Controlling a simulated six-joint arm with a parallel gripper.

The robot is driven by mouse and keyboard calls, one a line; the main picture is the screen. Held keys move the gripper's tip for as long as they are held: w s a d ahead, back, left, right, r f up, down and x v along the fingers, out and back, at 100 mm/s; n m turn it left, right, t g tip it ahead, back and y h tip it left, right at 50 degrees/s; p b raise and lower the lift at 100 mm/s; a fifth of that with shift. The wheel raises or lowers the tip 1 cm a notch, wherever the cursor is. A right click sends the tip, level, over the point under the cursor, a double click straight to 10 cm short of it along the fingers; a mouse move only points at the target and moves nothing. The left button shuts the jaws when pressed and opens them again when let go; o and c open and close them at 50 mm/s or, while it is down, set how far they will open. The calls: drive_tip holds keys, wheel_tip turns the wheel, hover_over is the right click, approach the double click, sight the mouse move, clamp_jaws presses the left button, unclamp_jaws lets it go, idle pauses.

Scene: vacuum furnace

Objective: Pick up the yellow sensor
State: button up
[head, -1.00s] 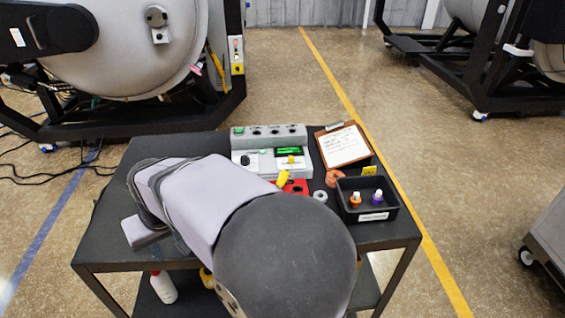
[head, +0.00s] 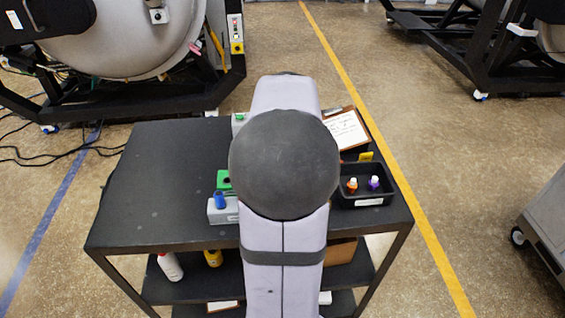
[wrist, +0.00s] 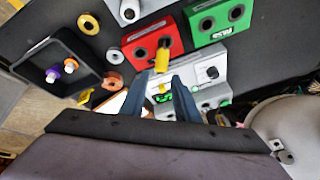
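The yellow sensor (wrist: 162,60) is a small yellow cylinder with a dark end. In the wrist view it shows at the red two-hole block (wrist: 141,51), over one of its holes. My gripper (wrist: 163,75) is open, with its two blue-grey fingers apart and nothing held. The sensor appears just beyond the fingertips, lined up with the gap; the exact distance is hard to tell. In the head view my arm hides the gripper, the sensor and the red block.
A green block (wrist: 219,24) stands beside the red one. A grey control panel (wrist: 211,70) lies beyond the fingers. A black bin (head: 345,189) holds orange and purple-capped items. A clipboard (head: 347,131) and loose rings (wrist: 113,81) are nearby. The table's left side (head: 160,180) is clear.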

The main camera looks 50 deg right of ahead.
drive_tip(key=shift+p+x, duration=0.85)
drive_tip(key=shift+x, duration=0.8)
drive_tip(key=shift+p+x, duration=0.7)
drive_tip(key=shift+x, duration=1.35)
drive_tip(key=shift+a, duration=0.1)
clamp_jaws()
